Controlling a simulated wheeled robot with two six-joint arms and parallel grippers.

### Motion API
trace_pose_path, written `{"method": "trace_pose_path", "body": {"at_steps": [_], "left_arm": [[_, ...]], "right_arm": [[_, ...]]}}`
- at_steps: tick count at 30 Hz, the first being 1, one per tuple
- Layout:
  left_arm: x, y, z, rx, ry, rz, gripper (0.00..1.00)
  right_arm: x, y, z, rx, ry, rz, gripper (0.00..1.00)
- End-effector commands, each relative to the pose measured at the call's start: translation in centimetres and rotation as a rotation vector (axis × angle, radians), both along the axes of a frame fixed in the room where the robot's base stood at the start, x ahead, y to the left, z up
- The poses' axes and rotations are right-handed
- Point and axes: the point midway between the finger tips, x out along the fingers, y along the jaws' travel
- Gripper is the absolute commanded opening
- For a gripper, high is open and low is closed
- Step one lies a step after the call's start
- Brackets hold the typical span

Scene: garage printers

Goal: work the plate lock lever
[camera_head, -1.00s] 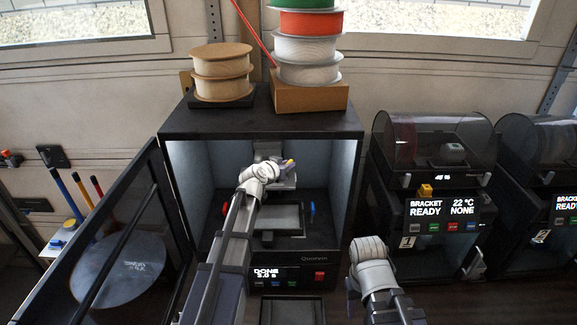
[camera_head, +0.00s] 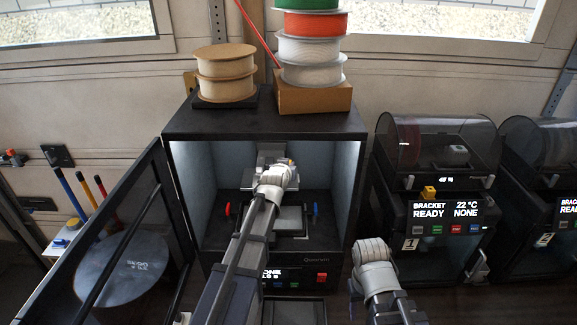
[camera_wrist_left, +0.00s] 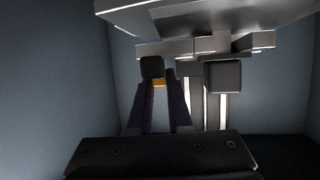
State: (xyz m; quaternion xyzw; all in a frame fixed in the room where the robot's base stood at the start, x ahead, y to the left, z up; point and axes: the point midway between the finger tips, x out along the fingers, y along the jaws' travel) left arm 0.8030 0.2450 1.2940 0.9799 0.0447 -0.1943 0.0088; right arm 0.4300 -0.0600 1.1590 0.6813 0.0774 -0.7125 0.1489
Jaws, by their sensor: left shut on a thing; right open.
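My left arm reaches into the open printer (camera_head: 205,124). Its gripper (camera_head: 289,164) is near the back of the chamber, above the build plate (camera_head: 291,222). In the left wrist view my left gripper (camera_wrist_left: 161,92) has its two dark fingers closed together on a small orange piece (camera_wrist_left: 159,83), which looks like the lever; most of it is hidden between the fingers. A red knob (camera_head: 228,209) and a blue knob (camera_head: 315,209) sit at either side of the plate. My right gripper (camera_head: 353,287) is outside, in front of the printer, open, its fingers mostly hidden.
The printer's glass door (camera_head: 125,255) stands open at the left. In the left wrist view a metal printhead block (camera_wrist_left: 215,20) hangs close above the fingers. Spools (camera_head: 310,50) stand on top. A second printer (camera_head: 435,190) stands at the right.

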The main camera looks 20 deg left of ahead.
Motion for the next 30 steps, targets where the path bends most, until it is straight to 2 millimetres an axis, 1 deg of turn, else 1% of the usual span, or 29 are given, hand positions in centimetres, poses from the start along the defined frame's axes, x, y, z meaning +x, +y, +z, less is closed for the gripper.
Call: {"method": "trace_pose_path", "body": {"at_steps": [10, 11, 18, 26, 30], "left_arm": [[-0.03, 0.0, -0.04, -0.001, 0.002, 0.001, 0.0], [-0.03, 0.0, -0.05, -0.001, 0.002, 0.001, 0.2], [-0.02, 0.0, -0.03, -0.001, 0.002, 0.0, 0.47], [-0.07, -0.01, 0.0, 0.0, 0.001, 0.0, 0.47], [-0.66, -0.07, 0.3, 0.0, 0.001, 0.0, 0.47]], "right_arm": [[0.0, 0.0, 0.0, 0.0, 0.0, 0.0, 0.5], [0.0, 0.0, 0.0, 0.0, 0.0, 0.0, 0.5], [0.0, 0.0, 0.0, 0.0, 0.0, 0.0, 0.5], [0.0, 0.0, 0.02, 0.0, 0.0, 0.0, 0.5], [0.0, 0.0, 0.32, 0.0, 0.0, 0.0, 0.5]]}}
